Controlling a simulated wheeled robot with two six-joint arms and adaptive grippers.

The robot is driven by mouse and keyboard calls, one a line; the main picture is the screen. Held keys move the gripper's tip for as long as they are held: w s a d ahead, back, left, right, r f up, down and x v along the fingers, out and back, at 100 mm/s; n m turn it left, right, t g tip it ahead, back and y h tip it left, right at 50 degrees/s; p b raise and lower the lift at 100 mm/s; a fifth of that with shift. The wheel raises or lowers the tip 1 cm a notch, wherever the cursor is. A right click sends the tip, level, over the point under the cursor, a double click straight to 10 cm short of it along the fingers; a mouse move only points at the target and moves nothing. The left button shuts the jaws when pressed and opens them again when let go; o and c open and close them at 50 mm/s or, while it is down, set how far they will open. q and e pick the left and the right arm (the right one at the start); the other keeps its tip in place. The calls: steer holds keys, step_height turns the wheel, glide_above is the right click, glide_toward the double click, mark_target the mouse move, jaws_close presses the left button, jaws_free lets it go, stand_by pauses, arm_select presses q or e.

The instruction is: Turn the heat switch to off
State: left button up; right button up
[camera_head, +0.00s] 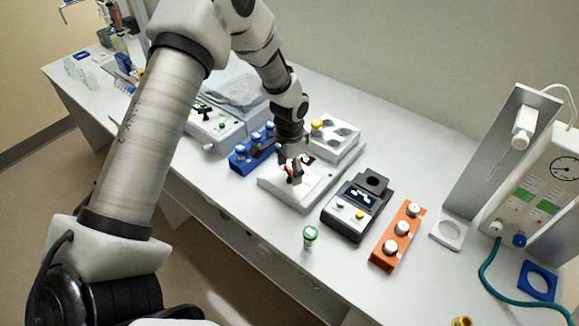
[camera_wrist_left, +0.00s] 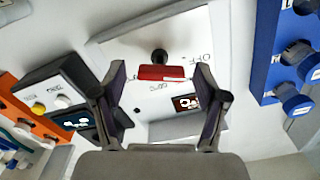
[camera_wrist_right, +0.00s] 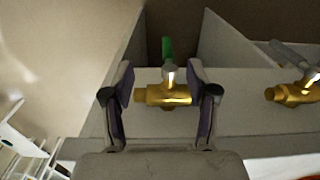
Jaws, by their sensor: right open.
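The heat switch (camera_wrist_left: 162,73) is a red bar with a black knob on the sloped top of a white unit (camera_wrist_left: 125,42). An OFF mark is printed to the right of the red bar, upside down in the left wrist view. In the head view my left gripper (camera_head: 297,168) is over the white unit (camera_head: 312,194) and partly hides the switch. My right gripper (camera_wrist_right: 163,82) is open.
A brass valve (camera_wrist_right: 166,95) shows between my right fingers. A black device (camera_head: 357,205), orange rack (camera_head: 398,238) and green-capped vial (camera_head: 310,236) stand right of the unit. A blue rack (camera_head: 240,163) stands left. Bare table lies along the front.

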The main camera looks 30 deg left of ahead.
mark_target(289, 170)
arm_select(q)
steer(key=shift+w+r, duration=0.1)
steer(key=shift+r, duration=0.05)
steer(key=shift+r, duration=0.3)
step_height(289, 170, up, 11)
stand_by(0.9)
